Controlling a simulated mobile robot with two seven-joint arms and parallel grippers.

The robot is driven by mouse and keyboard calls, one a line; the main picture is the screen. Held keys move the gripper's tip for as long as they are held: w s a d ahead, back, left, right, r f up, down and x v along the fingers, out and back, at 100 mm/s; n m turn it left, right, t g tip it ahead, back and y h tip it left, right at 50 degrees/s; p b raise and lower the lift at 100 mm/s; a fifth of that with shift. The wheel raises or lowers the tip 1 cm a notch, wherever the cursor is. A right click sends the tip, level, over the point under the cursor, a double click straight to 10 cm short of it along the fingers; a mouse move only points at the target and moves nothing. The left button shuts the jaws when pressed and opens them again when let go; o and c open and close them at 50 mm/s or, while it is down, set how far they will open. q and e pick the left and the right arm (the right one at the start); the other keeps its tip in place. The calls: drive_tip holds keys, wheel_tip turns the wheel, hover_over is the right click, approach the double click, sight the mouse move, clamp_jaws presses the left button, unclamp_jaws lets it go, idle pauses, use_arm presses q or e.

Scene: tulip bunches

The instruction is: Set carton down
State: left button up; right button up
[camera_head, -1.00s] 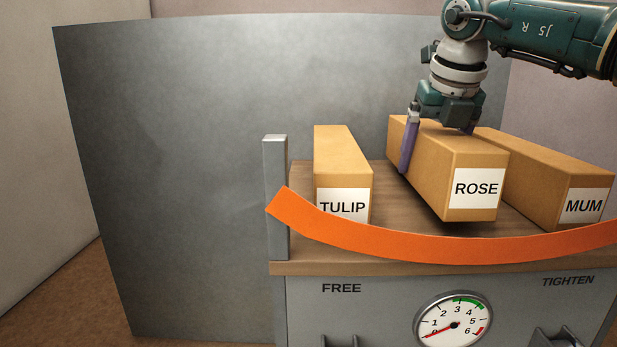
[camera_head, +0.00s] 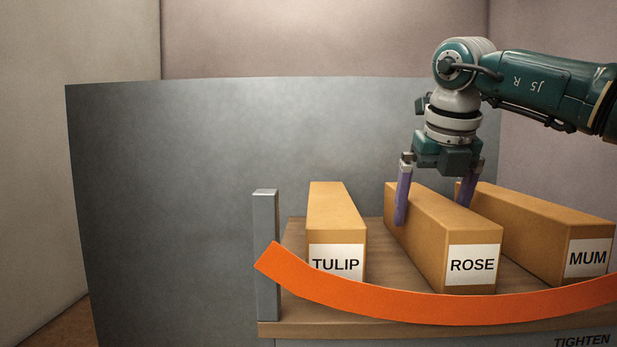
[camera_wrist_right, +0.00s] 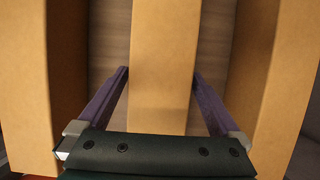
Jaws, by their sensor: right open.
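The ROSE carton (camera_head: 428,222) is a long tan box with a white label, lying on the wooden deck (camera_head: 380,262) between two others. The TULIP carton (camera_head: 336,215) is on its left and the MUM carton (camera_head: 530,222) on its right. My right gripper (camera_head: 431,212) is open, pointing down, with one purple finger on each side of the ROSE carton. In the right wrist view the ROSE carton (camera_wrist_right: 160,55) runs between the fingers, with a narrow strip of deck showing on each side of it. My left gripper is not in view.
An orange curved band (camera_head: 430,303) crosses the front of the deck, low before the cartons. A grey post (camera_head: 266,250) stands at the deck's left front corner. A tall grey panel (camera_head: 200,180) stands behind.

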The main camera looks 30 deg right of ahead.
drive_tip(key=b+v, duration=0.1)
drive_tip(key=v, duration=0.7)
drive_tip(key=shift+s+r, duration=0.2)
drive_tip(key=shift+r, duration=0.15)
